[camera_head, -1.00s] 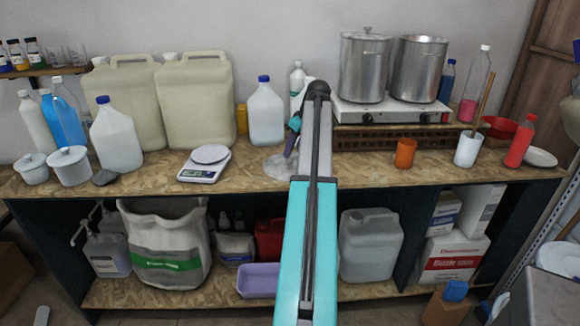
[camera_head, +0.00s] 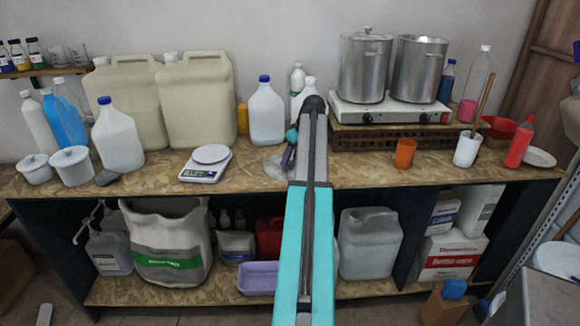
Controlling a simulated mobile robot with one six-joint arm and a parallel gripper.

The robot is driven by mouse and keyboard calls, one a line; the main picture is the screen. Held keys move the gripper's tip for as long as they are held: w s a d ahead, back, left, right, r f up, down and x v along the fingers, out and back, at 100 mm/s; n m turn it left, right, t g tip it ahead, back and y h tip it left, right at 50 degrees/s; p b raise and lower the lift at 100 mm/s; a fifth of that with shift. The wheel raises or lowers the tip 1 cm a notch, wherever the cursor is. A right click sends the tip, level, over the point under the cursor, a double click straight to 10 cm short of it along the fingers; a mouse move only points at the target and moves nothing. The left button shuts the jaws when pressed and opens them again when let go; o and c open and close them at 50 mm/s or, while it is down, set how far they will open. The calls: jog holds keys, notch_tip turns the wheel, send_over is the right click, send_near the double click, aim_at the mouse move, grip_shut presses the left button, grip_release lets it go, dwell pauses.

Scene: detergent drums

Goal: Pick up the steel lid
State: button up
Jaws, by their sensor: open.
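A shiny grey round piece (camera_head: 275,164), which looks like a steel lid, lies on the worktop just right of the scale. Its right side is hidden behind my arm and gripper. My gripper (camera_head: 287,157) is low over its right part, pointing down, and is open. I cannot tell whether the fingers touch it. The right steel pot (camera_head: 418,70) shows no lid.
A kitchen scale (camera_head: 203,165) stands left of the gripper. A white jug (camera_head: 266,115) and white bottles (camera_head: 297,80) stand close behind. The hot plate (camera_head: 390,110) is to the right, with an orange cup (camera_head: 404,153) in front. The worktop (camera_head: 350,166) between is clear.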

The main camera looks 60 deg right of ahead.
aim_at(292, 158)
grip_shut()
jog(key=shift+r, duration=0.1)
dwell(0.3)
jog(key=shift+r+b, duration=0.65)
jog(key=shift+r, duration=0.95)
jog(key=s+a+r+b, duration=0.1)
jog(key=s+a+b, duration=0.2)
jog(key=s+a, duration=0.6)
jog(key=s, duration=0.3)
jog(key=shift+s+a+r, duration=0.3)
jog(key=shift+s+a, duration=0.05)
jog(key=shift+a, duration=0.05)
jog(key=shift+w, duration=0.15)
